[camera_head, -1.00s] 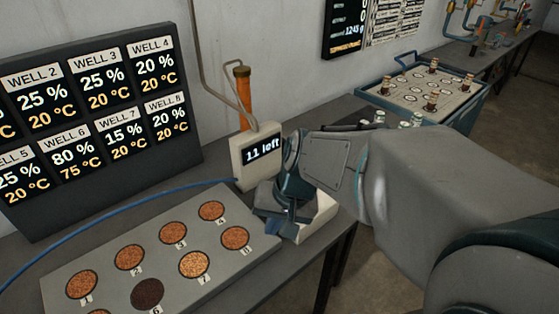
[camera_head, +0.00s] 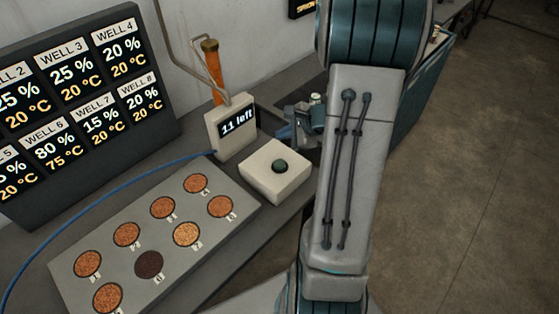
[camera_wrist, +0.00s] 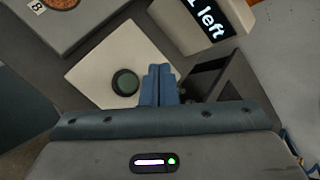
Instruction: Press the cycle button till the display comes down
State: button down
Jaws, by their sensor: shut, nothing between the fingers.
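The cycle button (camera_head: 279,166) is a dark green round cap on a square cream box (camera_head: 262,183) on the bench. It also shows in the wrist view (camera_wrist: 125,82), just left of my fingertips. The display (camera_head: 237,124) stands behind the box and reads "11 left"; part of it shows in the wrist view (camera_wrist: 208,19). My gripper (camera_wrist: 160,70) is shut and empty, its blue fingers together over the right part of the box in that view. In the head view my gripper is partly hidden behind my arm. Whether the fingers touch the box cannot be told.
A grey plate (camera_head: 112,223) with several numbered wells lies left of the box. A dark board (camera_head: 72,170) with well readings stands behind it. A blue cable (camera_head: 95,200) runs across the bench. An orange-handled tool (camera_head: 211,68) stands behind the display. Open floor lies to the right.

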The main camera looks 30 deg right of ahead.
jog(key=b, duration=0.6)
send_over(283, 164)
notch_tip(283, 164, down, 8)
jog(key=shift+r, duration=0.2)
jog(key=shift+f+b, duration=0.65)
jog(key=shift+b, duration=0.05)
dwell(1.2)
jog(key=shift+f+b, duration=0.4)
jog(key=shift+b, duration=0.25)
jog(key=shift+f+b, duration=0.55)
jog(key=shift+b, duration=0.1)
dwell(0.6)
jog(key=shift+r, duration=0.15)
jog(key=shift+r+p, duration=0.6)
jog(key=shift+r, duration=0.25)
